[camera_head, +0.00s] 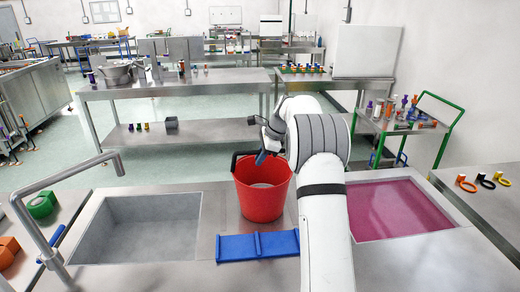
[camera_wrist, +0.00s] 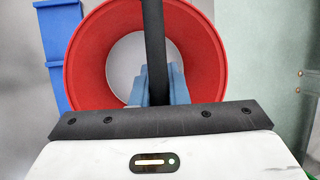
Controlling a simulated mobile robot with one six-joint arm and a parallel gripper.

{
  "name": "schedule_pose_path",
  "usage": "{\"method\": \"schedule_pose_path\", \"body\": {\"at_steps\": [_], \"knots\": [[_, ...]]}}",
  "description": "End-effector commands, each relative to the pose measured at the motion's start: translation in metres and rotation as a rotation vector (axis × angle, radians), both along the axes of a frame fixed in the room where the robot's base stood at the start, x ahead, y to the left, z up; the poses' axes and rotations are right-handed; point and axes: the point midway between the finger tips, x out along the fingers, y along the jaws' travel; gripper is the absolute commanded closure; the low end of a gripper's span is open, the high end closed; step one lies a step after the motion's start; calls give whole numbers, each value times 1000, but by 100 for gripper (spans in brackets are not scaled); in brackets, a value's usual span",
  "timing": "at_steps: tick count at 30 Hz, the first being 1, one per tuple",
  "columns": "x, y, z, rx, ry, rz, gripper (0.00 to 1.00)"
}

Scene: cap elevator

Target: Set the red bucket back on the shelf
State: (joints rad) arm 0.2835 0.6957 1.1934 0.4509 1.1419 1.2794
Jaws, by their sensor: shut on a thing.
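The red bucket (camera_head: 262,192) stands upright between the two sinks in the head view, behind a blue tray-like piece. In the wrist view its open red rim (camera_wrist: 205,50) and pale inside are seen from above. Its black handle (camera_wrist: 153,40) runs up the middle of the wrist view. My gripper (camera_head: 262,157) is at the top of the bucket, with blue fingers (camera_wrist: 156,88) shut on the handle. The fingertips are partly hidden by the handle and my wrist. A long steel table behind has a lower shelf (camera_head: 190,135).
A blue divided piece (camera_head: 258,246) lies in front of the bucket. A grey empty sink (camera_head: 140,228) is at left, with a steel faucet (camera_head: 40,200). A sink of magenta liquid (camera_head: 395,208) is at right. A green-framed cart (camera_head: 400,128) stands behind it.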

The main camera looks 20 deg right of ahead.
Motion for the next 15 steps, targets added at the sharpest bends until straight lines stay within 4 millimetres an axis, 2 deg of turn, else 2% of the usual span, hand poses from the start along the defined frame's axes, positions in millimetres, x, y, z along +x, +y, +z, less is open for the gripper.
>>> {"method": "schedule_pose_path", "body": {"at_steps": [9, 10, 15], "knots": [[1, 0, 2, -1, -9, -2, 100], [0, -1, -2, 0, -3, -1, 85], [0, -1, -1, -1, -3, -1, 71]]}}
